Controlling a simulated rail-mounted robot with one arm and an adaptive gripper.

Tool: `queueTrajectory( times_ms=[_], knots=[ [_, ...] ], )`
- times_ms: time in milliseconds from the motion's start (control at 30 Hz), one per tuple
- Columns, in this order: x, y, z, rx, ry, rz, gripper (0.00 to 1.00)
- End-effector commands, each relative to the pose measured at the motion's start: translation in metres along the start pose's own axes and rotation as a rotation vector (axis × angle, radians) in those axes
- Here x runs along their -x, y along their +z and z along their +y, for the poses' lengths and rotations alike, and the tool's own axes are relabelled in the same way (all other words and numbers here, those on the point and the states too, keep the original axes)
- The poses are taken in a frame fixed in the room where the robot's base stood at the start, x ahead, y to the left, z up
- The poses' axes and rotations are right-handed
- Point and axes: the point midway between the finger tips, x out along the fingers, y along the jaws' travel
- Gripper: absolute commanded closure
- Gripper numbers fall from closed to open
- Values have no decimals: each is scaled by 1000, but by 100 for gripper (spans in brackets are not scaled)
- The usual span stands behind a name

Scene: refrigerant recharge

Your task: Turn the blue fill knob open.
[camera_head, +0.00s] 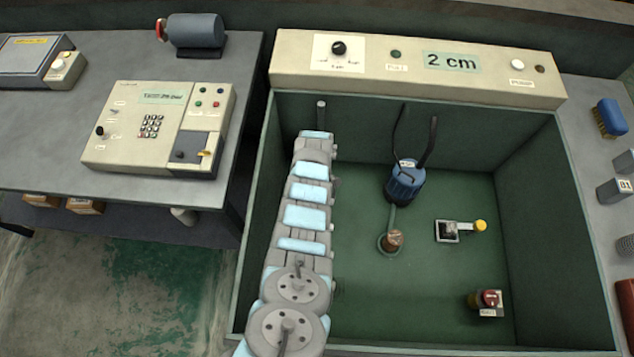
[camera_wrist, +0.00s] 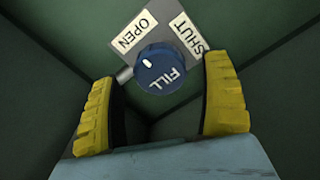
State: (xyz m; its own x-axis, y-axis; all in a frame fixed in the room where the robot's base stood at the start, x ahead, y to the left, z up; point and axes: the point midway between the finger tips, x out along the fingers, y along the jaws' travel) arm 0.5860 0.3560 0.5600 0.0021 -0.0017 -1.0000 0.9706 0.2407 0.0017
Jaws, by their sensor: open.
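The blue fill knob (camera_wrist: 162,70) shows in the wrist view, marked FILL, with a white dot near its left edge. A white OPEN label (camera_wrist: 133,33) is above left of it and a white SHUT label (camera_wrist: 186,33) above right. My gripper (camera_wrist: 160,72) is open, with one yellow-padded finger on each side of the knob and a gap at both sides. The right fingertip overlaps the SHUT label's lower end. I cannot tell whether the fingertips reach the knob's depth. In the head view my arm hides the knob and my gripper.
The green tank's (camera_head: 562,235) walls close in around my arm. On its floor are a blue pump-like unit (camera_head: 404,186), a yellow-tipped lever (camera_head: 450,230) and a red knob (camera_head: 490,298). A cream panel (camera_head: 405,72) showing "2 cm" spans the back.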

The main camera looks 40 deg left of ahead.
Motion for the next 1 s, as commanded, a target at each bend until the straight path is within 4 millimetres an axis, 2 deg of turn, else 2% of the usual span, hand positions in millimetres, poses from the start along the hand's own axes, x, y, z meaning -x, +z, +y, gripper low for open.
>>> queueTrajectory(
  times_ms=[367,1000],
  knots=[
    [21,1,-1,-9,1,2,20],
    [78,1,-1,-8,0,4,20]
  ],
)
